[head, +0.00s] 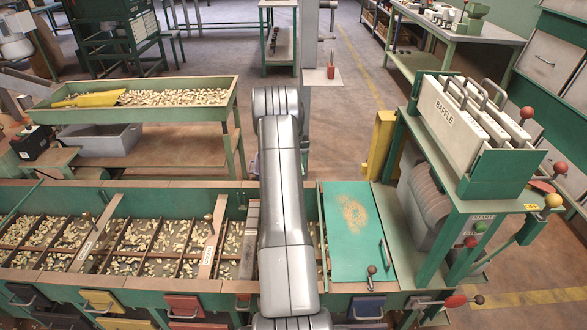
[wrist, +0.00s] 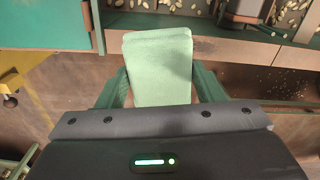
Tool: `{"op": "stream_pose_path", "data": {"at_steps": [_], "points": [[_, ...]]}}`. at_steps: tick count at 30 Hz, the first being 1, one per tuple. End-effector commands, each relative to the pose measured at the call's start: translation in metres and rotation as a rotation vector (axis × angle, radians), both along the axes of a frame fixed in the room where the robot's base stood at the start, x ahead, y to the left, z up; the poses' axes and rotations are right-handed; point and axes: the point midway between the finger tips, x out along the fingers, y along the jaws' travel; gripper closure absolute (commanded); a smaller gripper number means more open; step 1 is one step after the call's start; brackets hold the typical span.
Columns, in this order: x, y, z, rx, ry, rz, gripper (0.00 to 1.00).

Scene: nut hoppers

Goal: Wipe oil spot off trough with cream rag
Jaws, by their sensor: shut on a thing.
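My gripper (wrist: 160,80) shows in the wrist view, its two green fingers shut on the sides of a pale mint-green pad (wrist: 158,60). The pad looks like a folded rag; its colour here is greenish rather than plainly cream. It hangs over brown floor, beside the trough's wooden rim (wrist: 238,50). In the head view, the long green trough (head: 205,285) holds nuts in several compartments. My arm hides part of it, and my gripper cannot be made out there.
A green panel (head: 345,255) with a tan speckled patch (head: 353,212) lies right of my arm. Another nut trough (head: 150,113) stands behind at left.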

Motion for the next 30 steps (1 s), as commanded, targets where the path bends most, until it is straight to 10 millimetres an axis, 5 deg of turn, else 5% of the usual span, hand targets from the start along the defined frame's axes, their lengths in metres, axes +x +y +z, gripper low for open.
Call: {"op": "stream_pose_path", "data": {"at_steps": [21,30], "points": [[0.0,0.0,-0.055,0.0,0.001,0.0,0.57],[0.001,0.0,-0.06,0.0,-0.001,0.0,0.57]]}}
